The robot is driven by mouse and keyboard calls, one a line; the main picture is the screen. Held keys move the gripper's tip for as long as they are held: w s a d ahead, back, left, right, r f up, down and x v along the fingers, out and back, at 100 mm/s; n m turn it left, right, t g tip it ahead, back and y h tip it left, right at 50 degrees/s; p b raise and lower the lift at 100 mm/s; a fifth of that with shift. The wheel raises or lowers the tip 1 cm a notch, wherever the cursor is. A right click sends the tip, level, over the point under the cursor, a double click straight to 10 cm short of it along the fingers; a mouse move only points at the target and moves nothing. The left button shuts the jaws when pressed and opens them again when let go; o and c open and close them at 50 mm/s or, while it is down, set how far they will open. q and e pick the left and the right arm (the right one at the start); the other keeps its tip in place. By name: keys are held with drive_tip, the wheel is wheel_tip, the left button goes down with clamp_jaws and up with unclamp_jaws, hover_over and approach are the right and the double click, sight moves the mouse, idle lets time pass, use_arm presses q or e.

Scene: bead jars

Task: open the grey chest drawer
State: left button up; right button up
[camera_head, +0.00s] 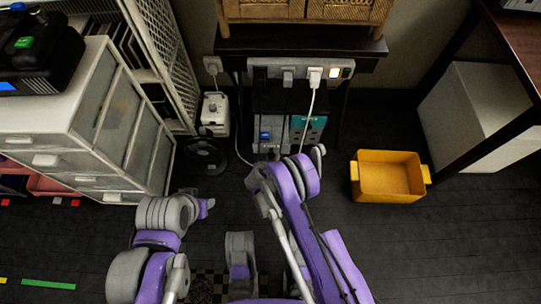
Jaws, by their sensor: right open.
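The grey-white drawer chest (118,118) stands at the left, with frosted side panels and a pale top. Its drawer fronts face the lower left and carry white handles, one of them a handle (46,160) near the left edge. The drawers look shut, though the steep view hides much of their fronts. My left gripper (207,205) is right of the chest's lower corner, apart from it; its fingers are not clear. My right gripper (318,157) is open near the middle, well right of the chest. I see nothing held in it.
A black case (38,55) sits on the chest. A white wire rack (160,60) stands behind it. A power strip (300,70) and boxes are at the back middle. A yellow bin (388,178) is on the floor at right, near a dark table (520,45). Dark floor lies between.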

use_arm(q)
drive_tip(key=shift+p+v, duration=0.9)
drive_tip(key=shift+v, duration=0.15)
use_arm(e)
drive_tip(key=v, duration=0.8)
drive_tip(key=shift+s+r, duration=0.25)
drive_tip(key=shift+s, duration=0.05)
use_arm(q)
drive_tip(key=shift+w, duration=0.2)
use_arm(e)
drive_tip(key=shift+r, duration=0.1)
